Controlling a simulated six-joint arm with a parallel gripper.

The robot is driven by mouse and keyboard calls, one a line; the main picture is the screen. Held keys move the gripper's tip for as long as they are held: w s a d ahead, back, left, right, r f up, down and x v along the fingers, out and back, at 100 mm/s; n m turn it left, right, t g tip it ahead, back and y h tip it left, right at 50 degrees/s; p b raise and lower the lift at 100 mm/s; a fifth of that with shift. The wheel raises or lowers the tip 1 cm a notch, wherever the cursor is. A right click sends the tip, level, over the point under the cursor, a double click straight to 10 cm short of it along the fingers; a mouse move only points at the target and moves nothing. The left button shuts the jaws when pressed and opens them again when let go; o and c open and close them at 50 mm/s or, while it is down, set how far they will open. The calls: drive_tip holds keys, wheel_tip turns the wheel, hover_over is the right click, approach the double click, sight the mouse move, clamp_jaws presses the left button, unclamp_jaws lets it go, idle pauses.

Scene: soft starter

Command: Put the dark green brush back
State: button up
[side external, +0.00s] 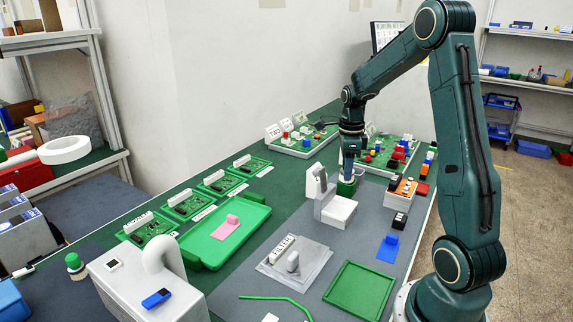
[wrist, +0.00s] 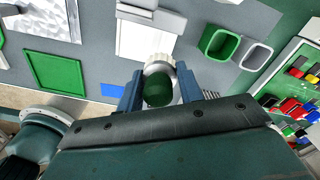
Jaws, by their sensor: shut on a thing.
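The dark green brush (wrist: 158,92) is between the blue fingers of my gripper (wrist: 160,84) in the wrist view. Its round dark green top faces the camera, with a pale ridged ring around its far side. My gripper (side external: 350,160) is shut on it and points down beside the white stand in the side view. The brush itself is hard to make out there. A green open cup (wrist: 219,42) and a grey cup (wrist: 257,56) stand to the upper right of the brush in the wrist view, apart from it. Both look empty.
A white stand (side external: 338,211) is close to my gripper. Racks with coloured caps (side external: 385,152) stand behind and to the right. A green tray (side external: 360,290), a blue block (side external: 388,247) and a filter plate (side external: 294,263) lie nearer. Grey mat between them is clear.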

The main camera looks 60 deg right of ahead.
drive_tip(key=shift+w+d+n, duration=0.4)
drive_tip(key=shift+w+n, duration=0.35)
drive_tip(key=shift+n, duration=0.05)
drive_tip(key=w+d+n, duration=0.1)
drive_tip(key=w+n, duration=0.2)
drive_tip(key=n, duration=0.1)
drive_tip(key=w+d+n, duration=0.2)
drive_tip(key=w+n, duration=0.2)
drive_tip(key=w+d+n, duration=0.1)
drive_tip(key=w+n, duration=0.2)
drive_tip(key=n, duration=0.1)
drive_tip(key=shift+w+d+f, duration=0.2)
drive_tip(key=shift+w+f, duration=0.1)
drive_tip(key=w+n, duration=0.2)
drive_tip(key=n, duration=0.1)
drive_tip(key=w+d+n, duration=0.1)
drive_tip(key=w+n, duration=0.1)
drive_tip(key=shift+f, duration=0.3)
drive_tip(key=w+n, duration=0.1)
drive_tip(key=n, duration=0.2)
drive_tip(key=w+f+n, duration=0.1)
drive_tip(key=w+n, duration=0.1)
drive_tip(key=w+f+n, duration=0.1)
drive_tip(key=w+n, duration=0.1)
drive_tip(key=n, duration=0.1)
drive_tip(key=shift+w+a+f+n+h, duration=0.25)
drive_tip(key=shift+a+n+h, duration=0.05)
drive_tip(key=shift+a, duration=0.1)
drive_tip(key=shift+f, duration=4)
drive_tip(key=shift+f, duration=0.15)
